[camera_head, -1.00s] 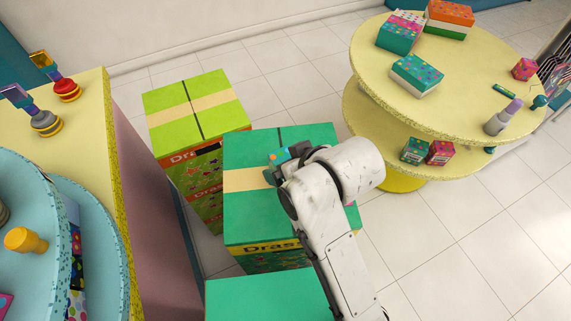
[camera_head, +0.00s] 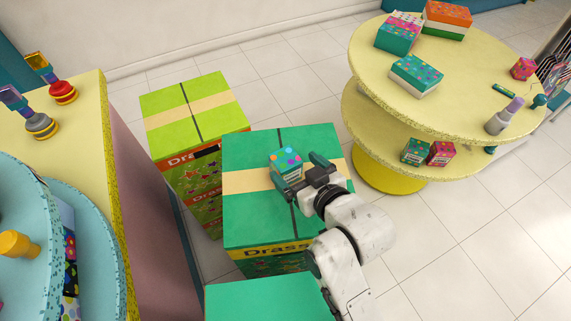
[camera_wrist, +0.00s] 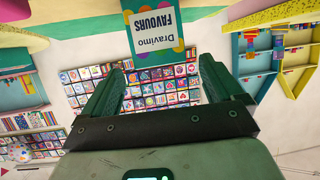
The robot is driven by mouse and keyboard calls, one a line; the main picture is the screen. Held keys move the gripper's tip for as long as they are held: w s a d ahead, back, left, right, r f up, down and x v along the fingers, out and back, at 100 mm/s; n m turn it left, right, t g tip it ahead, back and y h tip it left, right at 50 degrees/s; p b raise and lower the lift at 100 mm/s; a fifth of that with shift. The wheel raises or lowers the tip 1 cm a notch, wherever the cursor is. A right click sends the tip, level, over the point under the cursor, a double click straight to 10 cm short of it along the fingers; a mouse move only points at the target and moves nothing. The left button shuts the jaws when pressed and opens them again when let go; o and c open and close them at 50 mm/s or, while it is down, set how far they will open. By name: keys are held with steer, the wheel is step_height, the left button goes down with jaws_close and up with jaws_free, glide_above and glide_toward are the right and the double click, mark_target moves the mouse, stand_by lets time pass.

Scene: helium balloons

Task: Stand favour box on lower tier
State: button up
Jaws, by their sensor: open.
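A small teal favour box (camera_head: 285,163) with coloured dots shows over the top of a large green carton (camera_head: 250,215). In the wrist view the favour box (camera_wrist: 155,30) is at the top centre, with its lettering upside down. My gripper (camera_head: 304,172) is open just right of the favour box, its fingers pointing towards it. In the wrist view the box appears beyond and between the open fingers (camera_wrist: 158,78); contact cannot be told. The lower tier (camera_head: 375,135) of a round yellow stand is at right, holding a teal box (camera_head: 415,152) and a magenta box (camera_head: 440,153).
The yellow upper tier (camera_head: 455,100) overhangs the lower one and carries boxes and a bottle (camera_head: 504,116). A lime carton (camera_head: 190,110) stands behind left. A blue tiered stand (camera_head: 25,180) and yellow counter (camera_head: 85,150) are at left. Tiled floor (camera_head: 470,235) is free at right.

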mark_target(289, 163)
steer(key=shift+p+x, duration=0.6)
steer(key=shift+x, duration=2.25)
steer(key=shift+f, duration=0.1)
steer(key=shift+s, duration=0.1)
steer(key=c, duration=1.2)
